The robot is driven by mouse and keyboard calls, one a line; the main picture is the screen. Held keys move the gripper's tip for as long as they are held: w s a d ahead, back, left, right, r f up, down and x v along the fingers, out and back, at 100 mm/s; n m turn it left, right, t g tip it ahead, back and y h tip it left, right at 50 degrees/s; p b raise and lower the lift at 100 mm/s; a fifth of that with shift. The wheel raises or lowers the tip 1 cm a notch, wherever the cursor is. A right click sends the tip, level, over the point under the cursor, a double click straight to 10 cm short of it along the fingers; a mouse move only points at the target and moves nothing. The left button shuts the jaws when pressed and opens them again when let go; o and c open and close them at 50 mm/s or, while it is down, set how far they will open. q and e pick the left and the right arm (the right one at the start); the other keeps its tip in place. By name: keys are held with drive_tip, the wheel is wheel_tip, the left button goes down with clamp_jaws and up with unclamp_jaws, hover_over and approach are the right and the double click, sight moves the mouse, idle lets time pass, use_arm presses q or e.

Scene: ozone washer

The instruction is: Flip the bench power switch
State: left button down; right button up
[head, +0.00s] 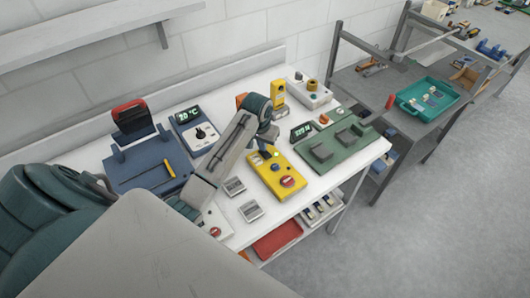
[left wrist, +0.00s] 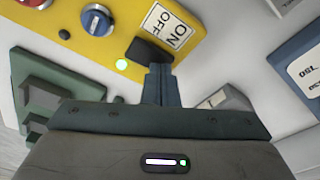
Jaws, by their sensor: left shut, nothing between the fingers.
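The yellow bench power box (head: 278,176) lies on the white workbench, with a red knob near its front end. In the left wrist view its yellow panel (left wrist: 120,50) carries a black switch (left wrist: 148,50) beside a white ON/OFF label (left wrist: 166,27). A small green lamp (left wrist: 124,65) glows next to the switch. My left gripper (head: 265,146) is over the box's far end. In the left wrist view its shut, empty fingertips (left wrist: 160,72) are right at the black switch and partly cover it; I cannot tell whether they press it. My right gripper is not in view.
A green fixture (head: 335,147) sits right of the box. A blue station (head: 150,165) and a temperature display unit (head: 195,130) stand to the left. Small grey pads (head: 250,210) lie in front. A teal tray (head: 428,98) is on the further table.

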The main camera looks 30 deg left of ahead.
use_arm(q)
wheel_tip(320, 180, up, 2)
drive_tip(key=shift+r+p, duration=0.2)
drive_tip(key=shift+p, duration=0.15)
drive_tip(key=shift+r, duration=2.15)
